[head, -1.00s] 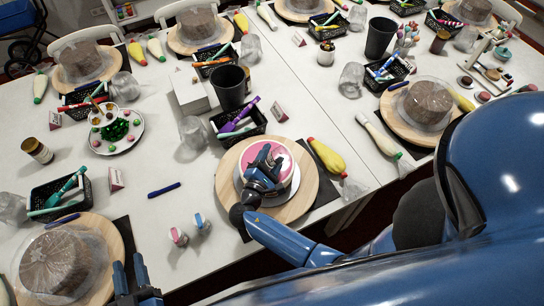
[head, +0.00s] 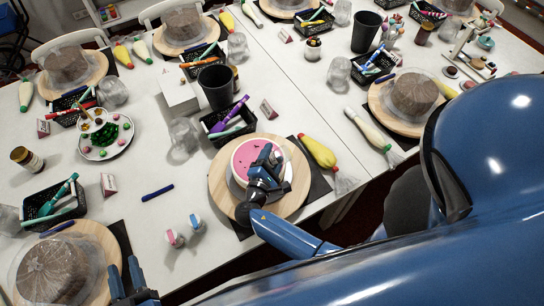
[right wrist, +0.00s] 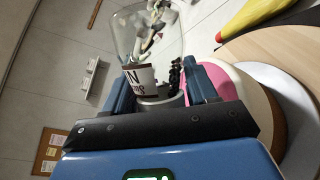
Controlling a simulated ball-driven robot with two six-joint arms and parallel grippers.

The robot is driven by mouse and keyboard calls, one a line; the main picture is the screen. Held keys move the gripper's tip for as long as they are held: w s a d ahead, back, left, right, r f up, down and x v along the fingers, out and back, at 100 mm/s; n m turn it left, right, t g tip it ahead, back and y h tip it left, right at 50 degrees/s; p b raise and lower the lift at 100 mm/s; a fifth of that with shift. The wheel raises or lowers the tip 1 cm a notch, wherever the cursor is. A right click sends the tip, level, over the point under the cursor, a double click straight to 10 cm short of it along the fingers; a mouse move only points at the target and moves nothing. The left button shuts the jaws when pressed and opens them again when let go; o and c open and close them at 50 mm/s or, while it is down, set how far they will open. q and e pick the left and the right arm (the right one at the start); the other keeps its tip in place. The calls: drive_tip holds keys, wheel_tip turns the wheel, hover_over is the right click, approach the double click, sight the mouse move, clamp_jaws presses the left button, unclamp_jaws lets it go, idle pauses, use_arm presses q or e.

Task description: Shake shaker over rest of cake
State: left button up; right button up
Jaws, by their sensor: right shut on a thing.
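A round cake (head: 242,158) with a pink top and pale sides stands on a wooden turntable (head: 220,193) at the centre of the head view. A few small dark specks seem to lie on its top. My right gripper (head: 265,170) is above the right part of the cake. In the right wrist view it is shut on a clear shaker (right wrist: 148,45) with a white label and dark and pale pieces inside. The shaker is tilted in that view and hidden by the gripper in the head view. My left gripper (head: 126,272) is open and empty at the lower left.
A yellow piping bag (head: 318,151) lies right of the turntable. Two small bottles (head: 174,238) stand in front to the left, near a blue pen (head: 157,193). A black basket of pens (head: 238,128) and a black cup (head: 215,88) stand behind the cake.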

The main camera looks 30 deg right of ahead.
drive_tip(key=shift+s+d+r+p, duration=0.15)
drive_tip(key=shift+d+r+p, duration=0.2)
drive_tip(key=shift+p, duration=0.05)
drive_tip(key=shift+a+f+b, duration=0.3)
drive_tip(key=shift+f+b, duration=0.1)
drive_tip(key=shift+b, duration=0.05)
drive_tip(key=shift+s+d+f+m+y+p, duration=0.15)
drive_tip(key=shift+d+m+y+p, duration=0.3)
drive_tip(key=shift+d+m, duration=0.35)
drive_tip(key=shift+d+f+g+y, duration=0.1)
drive_tip(key=shift+d+g+y, duration=0.15)
drive_tip(key=shift+d+g, duration=0.1)
drive_tip(key=shift+d, duration=0.35)
drive_tip(key=shift+w, duration=0.3)
